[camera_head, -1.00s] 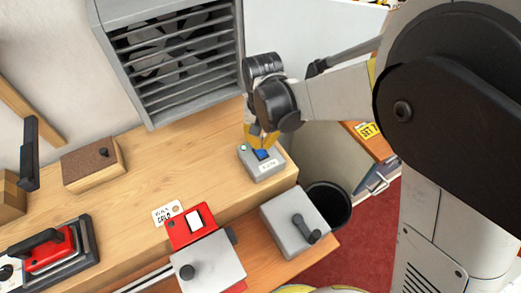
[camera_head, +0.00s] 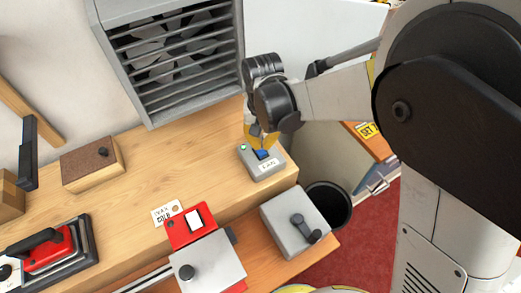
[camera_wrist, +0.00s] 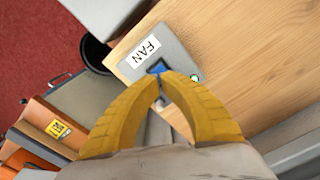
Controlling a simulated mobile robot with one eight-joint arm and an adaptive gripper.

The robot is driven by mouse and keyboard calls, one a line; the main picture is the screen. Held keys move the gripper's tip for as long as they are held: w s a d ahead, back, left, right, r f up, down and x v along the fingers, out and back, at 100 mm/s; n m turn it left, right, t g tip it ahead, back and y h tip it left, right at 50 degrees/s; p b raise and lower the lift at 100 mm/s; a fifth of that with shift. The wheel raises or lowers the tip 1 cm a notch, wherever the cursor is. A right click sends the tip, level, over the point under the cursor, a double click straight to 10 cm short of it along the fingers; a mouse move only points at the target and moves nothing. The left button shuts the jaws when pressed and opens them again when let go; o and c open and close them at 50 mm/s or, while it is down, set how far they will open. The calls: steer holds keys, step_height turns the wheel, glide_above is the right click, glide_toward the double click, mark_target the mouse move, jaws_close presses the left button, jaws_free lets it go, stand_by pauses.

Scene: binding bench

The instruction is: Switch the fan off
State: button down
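The fan's grey switch box (camera_head: 264,168) sits near the right end of the wooden bench. It has a blue rocker (camera_head: 262,155), a small light (camera_head: 243,147) that looks green, and a label reading FAN in the wrist view (camera_wrist: 146,49). My gripper (camera_wrist: 160,77) has its yellow fingers drawn together, tips right at the blue rocker, partly covering it. Whether the tips press on it I cannot tell. The fan (camera_head: 170,60) is behind grey slats in a housing on the wall above the bench.
A grey box with a black lever (camera_head: 295,225) and a red device with a white switch (camera_head: 190,226) stand in front. A black bin (camera_head: 328,203) is on the floor to the right. The bench middle is clear.

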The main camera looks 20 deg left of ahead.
mark_target(262, 153)
steer(key=shift+f+b, duration=1.6)
steer(key=shift+f, duration=0.3)
stand_by(0.6)
steer(key=shift+r+p, duration=2.25)
steer(key=shift+r, duration=1.3)
steer(key=shift+d, duration=0.1)
